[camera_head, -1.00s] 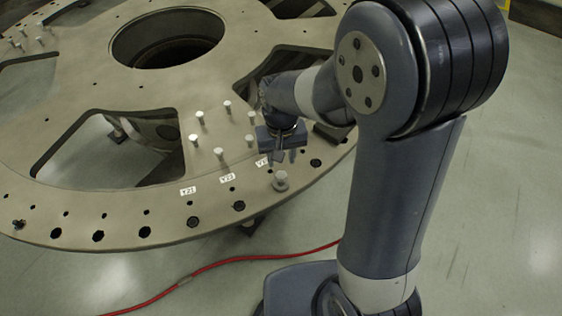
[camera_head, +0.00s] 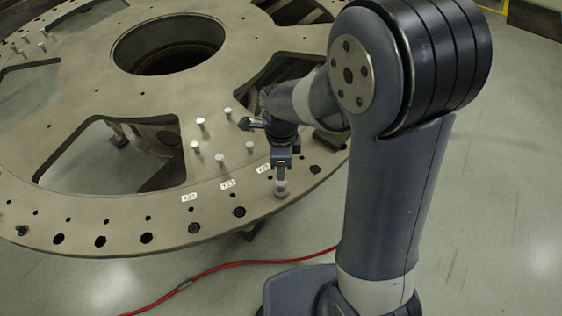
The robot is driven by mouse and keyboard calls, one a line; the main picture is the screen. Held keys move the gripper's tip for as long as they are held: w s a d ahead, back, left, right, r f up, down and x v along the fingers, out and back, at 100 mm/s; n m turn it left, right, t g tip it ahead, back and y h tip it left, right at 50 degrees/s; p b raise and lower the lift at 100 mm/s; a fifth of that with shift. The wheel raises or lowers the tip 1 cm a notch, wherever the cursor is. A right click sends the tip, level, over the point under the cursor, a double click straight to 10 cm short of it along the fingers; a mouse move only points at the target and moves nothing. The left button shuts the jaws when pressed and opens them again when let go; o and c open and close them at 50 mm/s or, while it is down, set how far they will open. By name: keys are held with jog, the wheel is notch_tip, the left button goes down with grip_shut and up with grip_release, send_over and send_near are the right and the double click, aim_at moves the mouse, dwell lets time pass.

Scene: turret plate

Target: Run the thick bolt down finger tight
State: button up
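The thick bolt (camera_head: 281,191) stands upright near the rim of the big beige turret plate (camera_head: 110,220), just below the Y23 label. Its lower part shows as a short, pale round piece at the plate surface. My gripper (camera_head: 281,177) points down right over it, with the narrow side of the fingers turned to the camera. The fingers reach down to the bolt's top and hide it. The gap between the fingers is hidden, so I cannot tell whether they are closed on the bolt.
Several pale pins (camera_head: 201,124) stand on the plate left of my gripper. Labels Y21 (camera_head: 189,198) and Y22 (camera_head: 228,185) sit beside dark rim holes. A large round opening (camera_head: 170,55) is at the plate's centre. A red cable (camera_head: 230,265) lies on the floor.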

jog(key=shift+f+m+b, duration=0.3)
jog(key=shift+f, duration=0.05)
notch_tip(320, 180, down, 7)
jog(key=b, duration=0.5)
jog(key=shift+f+b, duration=0.15)
jog(key=shift+b, duration=0.2)
jog(key=shift+r+n+p, duration=0.5)
jog(key=n, duration=0.8)
jog(key=shift+n, duration=0.3)
jog(key=n, duration=0.4)
jog(key=shift+p, duration=0.35)
jog(key=n, duration=0.4)
jog(key=shift+n, duration=0.3)
jog(key=n, duration=0.8)
jog(key=shift+b, duration=0.35)
jog(key=n, duration=0.4)
jog(key=shift+n, duration=0.4)
jog(key=n, duration=0.5)
